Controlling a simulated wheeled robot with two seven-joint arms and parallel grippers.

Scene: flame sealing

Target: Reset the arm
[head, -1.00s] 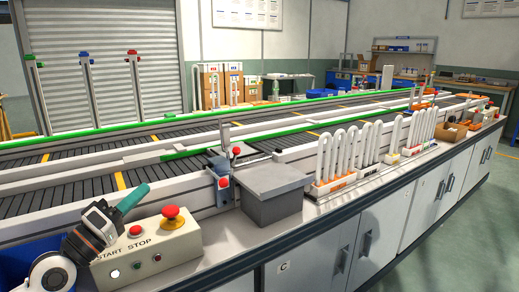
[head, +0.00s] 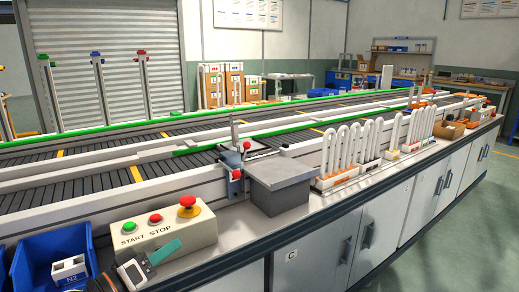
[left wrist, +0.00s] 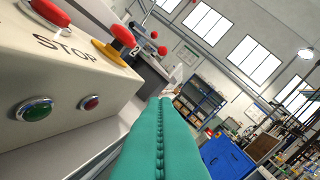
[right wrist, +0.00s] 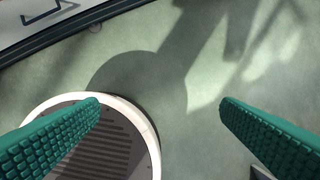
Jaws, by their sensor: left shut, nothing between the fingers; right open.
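My left gripper (head: 176,248) is low at the front edge of the bench, in front of the beige button box (head: 150,238). Its teal fingers are pressed together with nothing between them, as the left wrist view (left wrist: 162,105) also shows. The box carries a green START button (head: 130,227), a red STOP button (head: 155,218) and a red emergency knob (head: 188,203). The gripper appears apart from the buttons. My right gripper (right wrist: 160,106) is open and empty above the green floor in the right wrist view; it is outside the head view.
A blue bin (head: 45,248) with a white N2 block (head: 69,268) stands left of the box. A grey block (head: 279,188) and racks of white U-shaped tubes (head: 350,150) line the bench. Conveyors (head: 60,192) run behind. The floor (head: 450,225) at right is clear.

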